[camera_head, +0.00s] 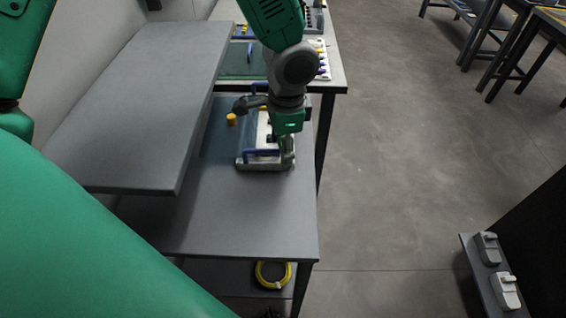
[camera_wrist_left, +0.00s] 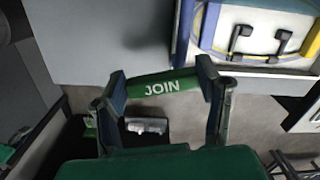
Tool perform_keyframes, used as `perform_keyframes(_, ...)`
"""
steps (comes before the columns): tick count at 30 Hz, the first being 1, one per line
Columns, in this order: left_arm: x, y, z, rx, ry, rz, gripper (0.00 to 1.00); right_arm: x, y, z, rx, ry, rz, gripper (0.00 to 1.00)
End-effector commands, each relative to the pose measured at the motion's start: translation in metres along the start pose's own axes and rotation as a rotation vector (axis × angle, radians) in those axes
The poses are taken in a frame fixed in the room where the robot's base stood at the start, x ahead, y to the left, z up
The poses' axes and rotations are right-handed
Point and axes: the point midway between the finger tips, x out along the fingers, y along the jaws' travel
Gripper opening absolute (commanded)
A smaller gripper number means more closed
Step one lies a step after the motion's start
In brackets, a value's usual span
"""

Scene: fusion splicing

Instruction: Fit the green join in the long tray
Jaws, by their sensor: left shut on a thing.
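A green join (camera_wrist_left: 163,88) marked "JOIN" is gripped between the two fingers of my left gripper (camera_wrist_left: 163,84) in the left wrist view. In the head view my left gripper (camera_head: 286,152) is over the right side of a grey tray (camera_head: 246,163) with a blue handle. The join cannot be made out there. The tray also shows at the upper right of the left wrist view (camera_wrist_left: 262,64), with a pale inside, dark hooked fittings and a yellow part. The join appears apart from these fittings. My right gripper is not in view.
The tray stands on a grey table (camera_head: 230,215) with bare room in front. A raised grey shelf (camera_head: 135,100) lies to its left. A yellow cylinder (camera_head: 231,119) is near the tray. A yellow coil (camera_head: 272,275) is below the table.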

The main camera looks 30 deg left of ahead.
Motion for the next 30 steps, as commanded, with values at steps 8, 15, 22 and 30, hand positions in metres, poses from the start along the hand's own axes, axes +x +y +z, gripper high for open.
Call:
perform_keyframes(8,-0.019,-0.017,-0.002,0.276,0.01,0.013,0.39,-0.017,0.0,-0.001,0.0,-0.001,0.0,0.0)
perform_keyframes(15,0.009,-0.02,0.0,0.328,0.009,0.021,0.39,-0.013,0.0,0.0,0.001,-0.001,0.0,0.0)
perform_keyframes(22,0.044,-0.021,-0.001,0.324,0.011,0.021,0.29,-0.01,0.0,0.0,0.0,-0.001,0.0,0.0)
perform_keyframes(30,0.074,-0.019,-0.003,0.324,0.005,0.023,0.12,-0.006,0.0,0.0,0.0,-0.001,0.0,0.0)
